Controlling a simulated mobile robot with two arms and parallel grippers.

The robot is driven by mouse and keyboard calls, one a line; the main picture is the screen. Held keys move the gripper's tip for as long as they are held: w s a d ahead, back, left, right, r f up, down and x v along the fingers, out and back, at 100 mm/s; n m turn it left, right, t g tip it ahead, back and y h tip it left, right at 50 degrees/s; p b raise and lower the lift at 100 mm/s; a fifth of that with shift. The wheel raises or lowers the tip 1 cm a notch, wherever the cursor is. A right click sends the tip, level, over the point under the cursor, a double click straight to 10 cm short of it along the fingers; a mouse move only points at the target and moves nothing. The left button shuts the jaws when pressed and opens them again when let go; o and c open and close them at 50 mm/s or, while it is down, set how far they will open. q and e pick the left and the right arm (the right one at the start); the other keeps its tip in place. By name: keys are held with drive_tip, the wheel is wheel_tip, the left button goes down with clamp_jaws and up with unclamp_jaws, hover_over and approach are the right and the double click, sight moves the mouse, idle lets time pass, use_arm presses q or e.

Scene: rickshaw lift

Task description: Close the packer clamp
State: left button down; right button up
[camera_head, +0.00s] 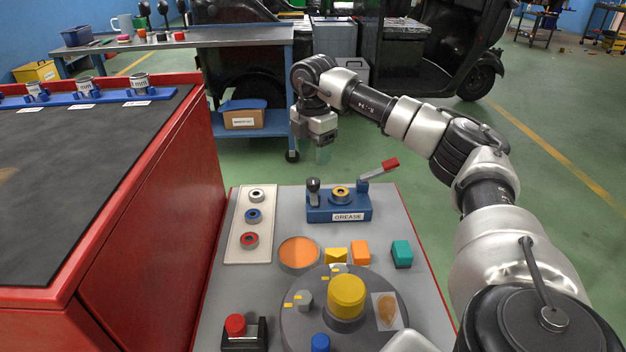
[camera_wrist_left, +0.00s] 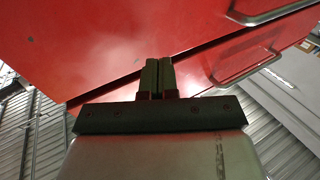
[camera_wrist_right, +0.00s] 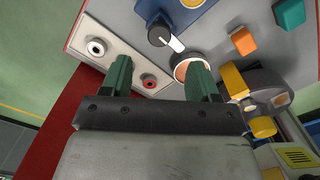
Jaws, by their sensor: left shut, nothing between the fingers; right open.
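The grease packer (camera_head: 340,212) is a blue block labelled GREASE at the back of the grey bench. A ring with a yellow center (camera_head: 341,192) sits on it, beside a black knob (camera_head: 313,186). Its clamp lever with a red handle (camera_head: 390,164) stands raised, slanting up to the right. My right gripper (camera_head: 322,154) hangs above and behind the packer, apart from it, open and empty. In the right wrist view, part of the packer (camera_wrist_right: 188,14) shows beyond the open fingers (camera_wrist_right: 160,80). My left gripper (camera_wrist_left: 158,76) is shut and empty near a red cabinet (camera_wrist_left: 110,45).
A pale tray (camera_head: 237,240) with white, blue and red rings lies left of the packer. An orange dish (camera_head: 299,252), orange and teal blocks, a dark turntable (camera_head: 300,325) with a yellow cylinder, and a red button (camera_head: 236,324) stand in front. A red cabinet (camera_head: 170,180) borders the left.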

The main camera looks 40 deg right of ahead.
sight(313, 180)
wheel_tip(313, 180, down, 7)
drive_tip(key=shift+f+b, duration=0.1)
drive_tip(key=shift+b, duration=0.9)
use_arm(q)
wheel_tip(313, 180, up, 7)
drive_tip(key=s+t+h, duration=0.2)
drive_tip(key=t, duration=0.5)
drive_tip(key=shift+s+d, duration=0.2)
drive_tip(key=shift+d, duration=0.15)
use_arm(e)
drive_tip(key=shift+f, duration=0.35)
drive_tip(key=shift+c, duration=0.2)
